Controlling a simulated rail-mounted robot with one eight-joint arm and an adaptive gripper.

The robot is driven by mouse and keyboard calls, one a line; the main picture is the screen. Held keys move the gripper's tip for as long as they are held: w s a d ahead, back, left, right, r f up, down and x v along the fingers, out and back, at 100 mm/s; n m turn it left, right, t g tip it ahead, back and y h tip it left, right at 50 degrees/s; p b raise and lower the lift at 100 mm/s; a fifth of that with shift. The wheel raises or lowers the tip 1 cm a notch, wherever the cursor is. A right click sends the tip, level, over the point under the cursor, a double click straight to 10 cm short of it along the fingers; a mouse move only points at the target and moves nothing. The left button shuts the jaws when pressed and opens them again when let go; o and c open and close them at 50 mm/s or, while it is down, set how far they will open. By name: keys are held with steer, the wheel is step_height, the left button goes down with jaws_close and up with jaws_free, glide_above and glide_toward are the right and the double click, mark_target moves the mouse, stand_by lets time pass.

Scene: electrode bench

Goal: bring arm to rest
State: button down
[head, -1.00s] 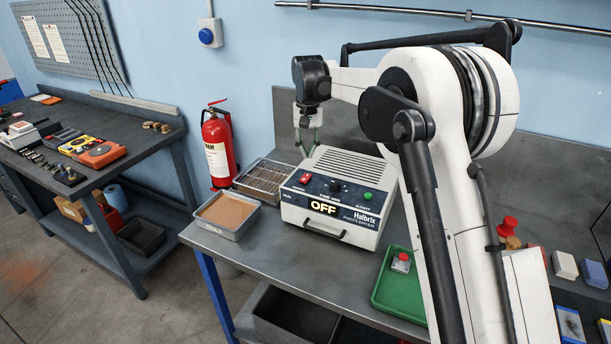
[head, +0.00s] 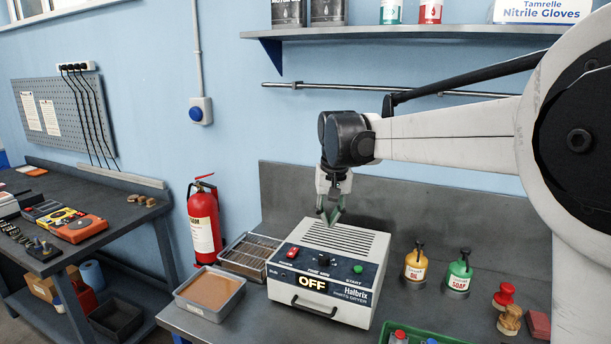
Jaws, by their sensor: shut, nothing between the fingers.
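My gripper (head: 331,212) hangs pointing down above the back part of the parts dryer (head: 322,303). It is shut and holds nothing, and its fingertips appear close over the vented top; I cannot tell the exact gap. The dryer is a white box with a dark front panel, a lit OFF display, a red button, a dark knob and a green START button.
A brown-filled tray (head: 183,292) and a wire rack tray (head: 225,262) stand left of the dryer. An oil bottle (head: 415,266) and a soap bottle (head: 459,276) stand right. A green tray (head: 385,337) is at the front. A wall rail (head: 300,86) and shelf (head: 400,33) are above.

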steer(key=s+d+f+t+b, duration=0.15)
steer(key=s+d, duration=0.25)
steer(key=s, duration=0.5)
steer(key=s+d+f+t+b, duration=0.15)
steer(key=s+d, duration=0.25)
steer(key=s, duration=0.4)
steer(key=s+d+f+t+b, duration=0.15)
steer(key=s+d, duration=0.25)
steer(key=s, duration=0.5)
steer(key=s+d+f+m+b, duration=0.1)
steer(key=s+d+f, duration=0.1)
steer(key=s+f, duration=0.5)
steer(key=shift+s+f+t+b, duration=0.35)
steer(key=shift+s+f+b, duration=0.05)
steer(key=shift+s, duration=0.1)
